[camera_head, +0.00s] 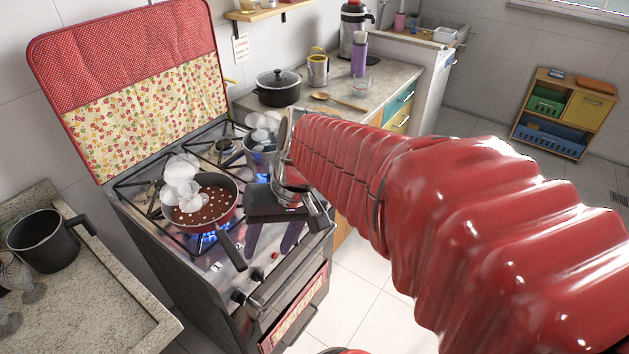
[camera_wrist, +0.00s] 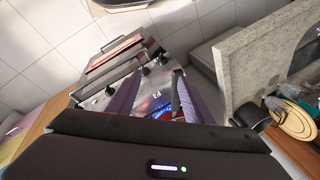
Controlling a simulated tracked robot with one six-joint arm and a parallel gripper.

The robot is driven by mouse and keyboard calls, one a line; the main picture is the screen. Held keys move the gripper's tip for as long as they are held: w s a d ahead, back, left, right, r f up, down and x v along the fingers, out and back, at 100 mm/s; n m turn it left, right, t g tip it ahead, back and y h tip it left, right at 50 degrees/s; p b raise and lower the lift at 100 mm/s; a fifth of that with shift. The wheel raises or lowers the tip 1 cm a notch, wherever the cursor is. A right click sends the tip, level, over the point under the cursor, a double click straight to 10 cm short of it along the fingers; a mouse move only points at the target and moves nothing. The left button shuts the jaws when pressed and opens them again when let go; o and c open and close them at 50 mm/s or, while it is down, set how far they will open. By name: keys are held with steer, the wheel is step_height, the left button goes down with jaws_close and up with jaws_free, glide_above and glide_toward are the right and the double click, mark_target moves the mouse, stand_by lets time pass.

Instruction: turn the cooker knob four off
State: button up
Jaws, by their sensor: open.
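The cooker (camera_head: 150,225) stands below centre in the head view, with its control panel along the front edge. Dark knobs (camera_head: 238,296) show at the panel's near end; some of the rest are hidden behind my gripper. My gripper (camera_head: 268,252) is open and empty, its two purple fingers pointing down over the front of the cooker. In the wrist view, dark knobs (camera_wrist: 145,71) lie between and beyond the spread fingers (camera_wrist: 157,78). I cannot tell which knob is number four, or whether a finger touches one.
The pan's handle sticks out over the front edge. A counter with a dark pot (camera_head: 277,88) lies beyond the cooker.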

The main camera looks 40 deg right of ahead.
steer(key=w+d+f+m+t+y, duration=0.2)
steer(key=w+d+f+m+y, duration=0.3)
steer(key=d, duration=0.4)
steer(key=w+d+f+m+t+y, duration=0.3)
steer(key=w+d+f+m, duration=0.1)
steer(key=w+d+f, duration=0.4)
steer(key=s+d+f+m+t+h, duration=0.2)
steer(key=s+d+f+m+t, duration=0.1)
steer(key=d, duration=0.8)
steer(key=s+d+f+m+t+h, duration=0.2)
steer(key=d+f+m+t, duration=0.3)
steer(key=d+f, duration=0.4)
steer(key=s+d+t, duration=0.1)
steer(key=d, duration=0.1)
steer(key=shift+s+d+f+t+h, duration=0.2)
steer(key=shift+d+t+h, duration=0.1)
steer(key=shift+d+t, duration=0.1)
steer(key=x, duration=1.3)
steer(key=shift+w, duration=0.4)
steer(key=shift+a, duration=0.1)
steer(key=shift+c, duration=0.4)
